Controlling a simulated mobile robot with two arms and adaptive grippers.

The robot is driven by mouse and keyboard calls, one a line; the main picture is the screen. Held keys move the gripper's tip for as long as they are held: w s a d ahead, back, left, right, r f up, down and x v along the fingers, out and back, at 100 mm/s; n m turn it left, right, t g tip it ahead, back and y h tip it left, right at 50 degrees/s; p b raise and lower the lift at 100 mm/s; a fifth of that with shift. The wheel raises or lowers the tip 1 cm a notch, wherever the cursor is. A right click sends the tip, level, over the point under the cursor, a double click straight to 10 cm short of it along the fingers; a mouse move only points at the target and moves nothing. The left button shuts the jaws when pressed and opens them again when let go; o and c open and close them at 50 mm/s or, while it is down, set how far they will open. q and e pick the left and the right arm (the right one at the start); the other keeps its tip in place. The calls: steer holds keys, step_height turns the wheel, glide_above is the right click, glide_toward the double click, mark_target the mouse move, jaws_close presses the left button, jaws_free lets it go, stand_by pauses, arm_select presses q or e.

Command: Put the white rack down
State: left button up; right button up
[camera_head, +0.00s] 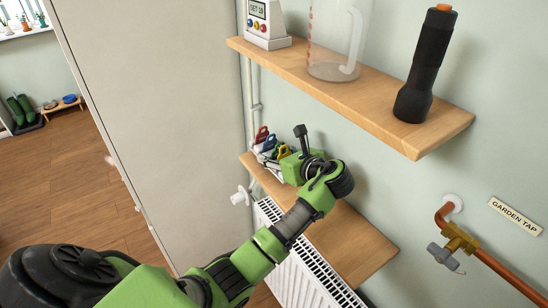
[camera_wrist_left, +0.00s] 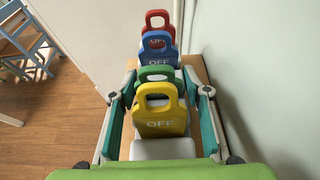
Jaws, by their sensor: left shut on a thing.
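The white rack (camera_wrist_left: 165,149) carries a row of upright tags: yellow (camera_wrist_left: 162,112), green, blue and red, with OFF readable on some. My left gripper (camera_head: 273,158) is shut on the rack, with one finger along each side of it. In the head view the rack is at the left end of the lower wooden shelf (camera_head: 345,240), mostly hidden behind the gripper, with coloured tag tops showing. I cannot tell whether its base touches the shelf. My right gripper is not in view.
The upper shelf (camera_head: 350,90) holds a white device (camera_head: 266,25), a clear jug (camera_head: 335,45) and a black torch (camera_head: 425,65). A radiator (camera_head: 300,270) is under the lower shelf, whose right part is clear. A copper pipe with a tap (camera_head: 455,245) is at right.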

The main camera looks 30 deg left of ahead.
arm_select(q)
steer(key=shift+f, duration=0.8)
steer(key=o, duration=1.4)
steer(key=shift+f, duration=0.1)
steer(key=shift+c, duration=0.2)
steer(key=b+v, duration=0.1)
steer(key=v, duration=1)
steer(key=shift+s+b, duration=0.1)
steer(key=shift+b, duration=0.3)
steer(key=shift+s+d+r, duration=0.2)
steer(key=shift+d+r, duration=0.1)
steer(key=shift+d, duration=0.1)
